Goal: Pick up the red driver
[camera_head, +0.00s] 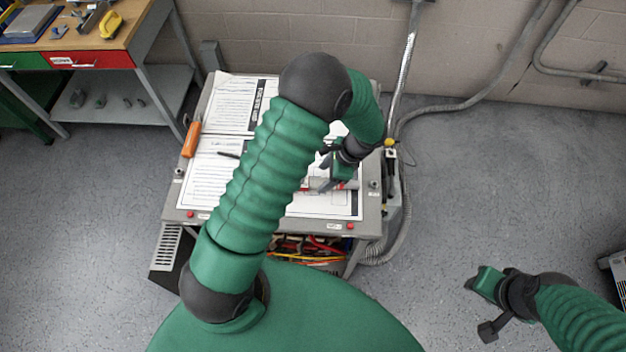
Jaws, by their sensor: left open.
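A small red and grey tool (351,185), which looks like the red driver, lies on the papers near the right side of the cabinet top. My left gripper (328,170) is open above it and hides part of it. I cannot tell whether a finger touches the tool. My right gripper (489,307) hangs over bare floor at the lower right, away from the cabinet.
The cabinet top (172,213) carries printed sheets (205,178), an orange-handled tool (191,139) and a dark pen (229,155). A conduit and hose (402,215) run along its right side. A wooden workbench (146,38) stands at upper left. Floor at right is mostly clear.

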